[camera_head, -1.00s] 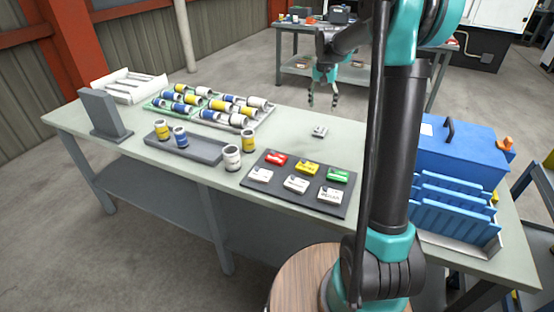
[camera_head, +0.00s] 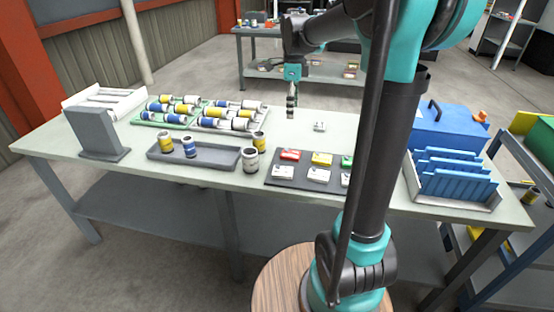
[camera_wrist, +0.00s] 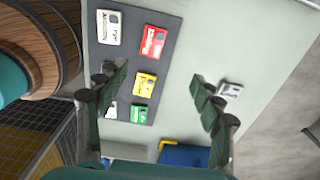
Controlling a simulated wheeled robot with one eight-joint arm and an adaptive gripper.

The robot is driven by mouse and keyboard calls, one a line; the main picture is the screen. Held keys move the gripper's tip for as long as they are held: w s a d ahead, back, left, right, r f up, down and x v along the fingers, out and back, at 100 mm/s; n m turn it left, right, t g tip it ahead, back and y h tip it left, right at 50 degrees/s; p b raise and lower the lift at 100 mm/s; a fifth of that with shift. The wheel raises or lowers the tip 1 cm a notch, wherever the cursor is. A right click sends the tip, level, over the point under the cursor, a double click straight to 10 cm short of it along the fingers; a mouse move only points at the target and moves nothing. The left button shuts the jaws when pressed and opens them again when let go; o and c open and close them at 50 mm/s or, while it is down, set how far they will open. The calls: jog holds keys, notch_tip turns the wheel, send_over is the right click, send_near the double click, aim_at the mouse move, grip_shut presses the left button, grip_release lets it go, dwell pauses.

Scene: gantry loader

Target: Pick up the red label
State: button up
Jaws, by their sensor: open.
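The red label (camera_head: 289,155) lies at the back left of a dark mat (camera_head: 272,181) on the table. In the wrist view the red label (camera_wrist: 153,41) is near the top, beside a white label. My gripper (camera_head: 291,108) hangs above the table, behind the mat. In the wrist view my gripper (camera_wrist: 162,95) is open and empty, its fingers spread wide. The yellow label (camera_wrist: 145,84) and the green label (camera_wrist: 139,113) show between the fingers. The red label is ahead of the fingertips and apart from them.
A loose white label (camera_head: 320,127) lies on the table behind the mat. A grey tray (camera_head: 215,159) with cans and a standing can (camera_head: 250,160) are left of the mat. A blue rack (camera_head: 455,178) and blue box (camera_head: 450,128) stand right. My arm hides the mat's right side.

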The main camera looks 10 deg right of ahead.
send_over(288, 153)
jog(key=shift+m, duration=0.4)
jog(key=f, duration=1.2)
jog(key=shift+w+d, duration=0.15)
jog(key=shift+w, duration=0.05)
jog(key=shift+s+f, duration=0.2)
jog(key=shift+f, duration=2.45)
jog(key=c, duration=1.1)
jog(key=shift+r, duration=0.1)
jog(key=shift+c, duration=0.2)
